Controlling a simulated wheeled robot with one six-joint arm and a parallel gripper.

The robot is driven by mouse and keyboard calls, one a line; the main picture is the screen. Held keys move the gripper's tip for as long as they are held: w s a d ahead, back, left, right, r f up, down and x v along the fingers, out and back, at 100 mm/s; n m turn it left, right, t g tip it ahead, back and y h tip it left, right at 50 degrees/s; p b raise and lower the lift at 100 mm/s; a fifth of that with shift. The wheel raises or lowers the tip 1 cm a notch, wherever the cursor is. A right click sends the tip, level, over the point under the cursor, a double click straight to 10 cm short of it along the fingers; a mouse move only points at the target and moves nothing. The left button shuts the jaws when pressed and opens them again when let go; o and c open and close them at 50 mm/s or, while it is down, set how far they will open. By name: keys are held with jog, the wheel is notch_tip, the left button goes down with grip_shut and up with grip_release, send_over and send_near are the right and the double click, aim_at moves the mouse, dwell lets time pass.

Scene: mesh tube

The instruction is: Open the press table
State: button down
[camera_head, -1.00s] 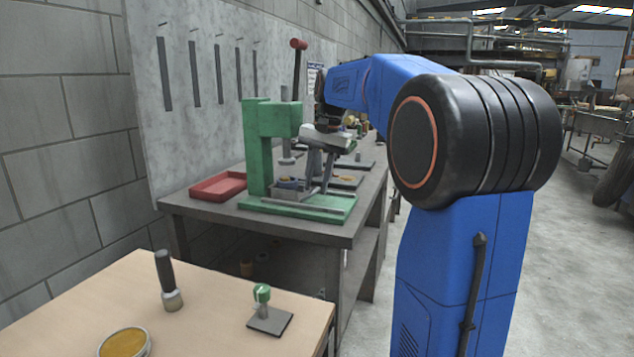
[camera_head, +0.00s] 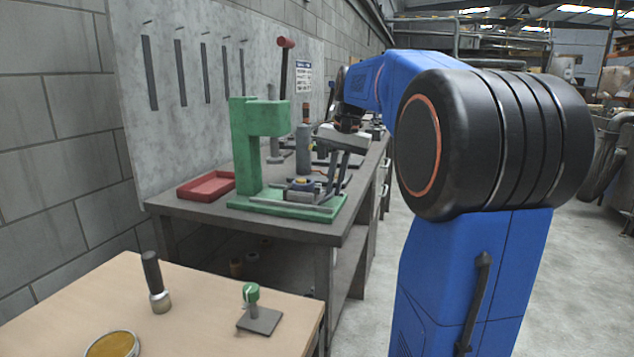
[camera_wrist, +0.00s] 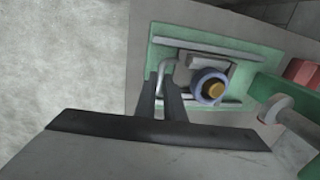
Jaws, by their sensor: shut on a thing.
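The green press (camera_head: 245,150) stands on the grey workbench, its red-knobbed lever upright. Its press table (camera_head: 300,188) is a small grey plate on the rails of the green base. In the wrist view the press table (camera_wrist: 228,72) carries a blue ring (camera_wrist: 209,88) with a brass-coloured centre. A bent grey handle (camera_wrist: 166,68) comes off the plate's left side, towards my fingers. My gripper (camera_head: 330,182) points down at the right part of the base. In the wrist view my gripper (camera_wrist: 163,92) is shut on the handle; the fingers partly hide the grip.
A red tray (camera_head: 206,186) lies left of the press on the workbench (camera_head: 200,213). Other fixtures stand behind the press. A nearer wooden table (camera_head: 210,310) holds a black-handled tool (camera_head: 155,280), a green-knobbed piece (camera_head: 252,295) and a round dish (camera_head: 112,345). Floor to the right is open.

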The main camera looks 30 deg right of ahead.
jog(key=shift+s+d, duration=0.85)
jog(key=shift+s, duration=0.2)
jog(key=c, duration=1.8)
grip_release()
jog(key=shift+c, duration=0.2)
jog(key=shift+r, duration=0.15)
notch_tip(320, 180, up, 17)
jog(key=s+d, duration=0.2)
jog(key=shift+s, duration=0.15)
jog(key=shift+s, duration=0.1)
